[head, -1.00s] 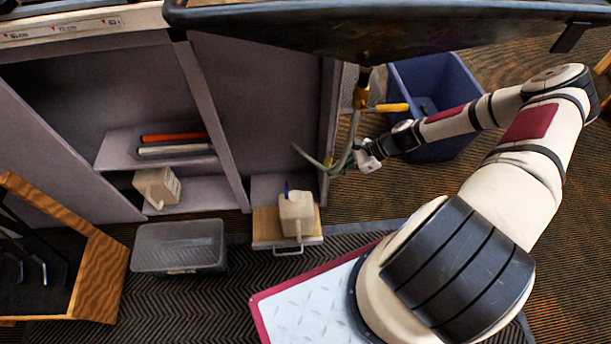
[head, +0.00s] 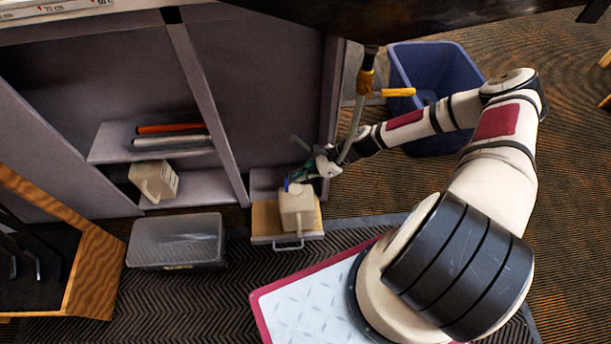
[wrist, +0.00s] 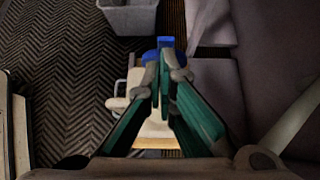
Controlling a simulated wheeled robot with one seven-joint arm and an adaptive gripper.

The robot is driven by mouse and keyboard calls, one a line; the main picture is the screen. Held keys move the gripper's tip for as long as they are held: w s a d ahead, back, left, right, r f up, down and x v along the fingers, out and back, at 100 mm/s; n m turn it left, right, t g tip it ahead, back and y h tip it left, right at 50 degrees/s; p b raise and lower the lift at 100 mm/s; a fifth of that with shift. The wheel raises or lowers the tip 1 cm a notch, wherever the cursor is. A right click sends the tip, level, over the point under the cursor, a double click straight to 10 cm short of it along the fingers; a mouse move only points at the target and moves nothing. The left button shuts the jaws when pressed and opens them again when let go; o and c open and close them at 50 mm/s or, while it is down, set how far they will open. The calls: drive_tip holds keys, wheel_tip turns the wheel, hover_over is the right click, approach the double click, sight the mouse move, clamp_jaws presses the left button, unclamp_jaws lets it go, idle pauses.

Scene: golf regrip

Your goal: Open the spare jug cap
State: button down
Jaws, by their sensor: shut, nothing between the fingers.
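A cream jug (head: 297,207) with a blue cap (head: 287,183) stands on the pull-out wooden tray (head: 267,220) in the head view. My gripper (head: 301,172) is beside the top of this jug, near the cap. In the wrist view the blue cap (wrist: 165,42) shows just beyond my closed green fingertips (wrist: 164,66), and the fingers hide much of the jug. I cannot tell whether the fingertips touch the cap. My gripper is shut and holds nothing.
A clear grey bin (head: 176,241) stands on the floor left of the tray. A blue bin (head: 433,70) is behind my arm. Cabinet walls (head: 327,100) rise close to my gripper. A hanging hose (head: 352,138) with a yellow fitting is next to my wrist.

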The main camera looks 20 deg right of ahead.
drive_tip(key=shift+r, duration=0.1)
drive_tip(key=a+h+p, duration=0.1)
drive_tip(key=p, duration=0.2)
drive_tip(key=shift+w+r+g, duration=0.1)
drive_tip(key=shift+r+g, duration=0.2)
drive_tip(key=shift+r, duration=0.1)
drive_tip(key=shift+w+a+p, duration=0.25)
drive_tip(key=shift+a+p, duration=0.05)
drive_tip(key=shift+a, duration=0.35)
drive_tip(key=shift+r, duration=0.1)
